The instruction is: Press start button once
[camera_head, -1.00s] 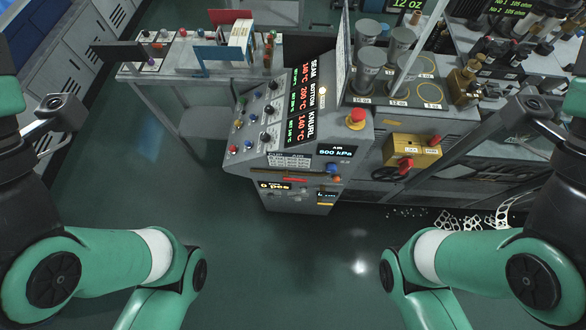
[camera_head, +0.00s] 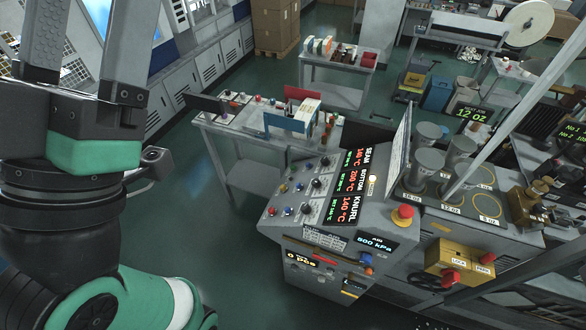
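The control console (camera_head: 345,205) stands right of centre, with displays for seam, bottom and knurl temperatures. The labels are too small to tell which is the start button. A red mushroom button (camera_head: 403,213) sits on the console's right corner. My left gripper (camera_head: 88,40) points upward at the upper left, far from the console. Its fingers are spread and empty, their tips cut off by the frame. My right gripper is out of view.
A grey table (camera_head: 225,130) with small parts stands behind and left of the console. Metal cups (camera_head: 429,162) and a yellow lock box (camera_head: 459,260) are to its right. A slanted post crosses there. The floor between my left arm and the console is clear.

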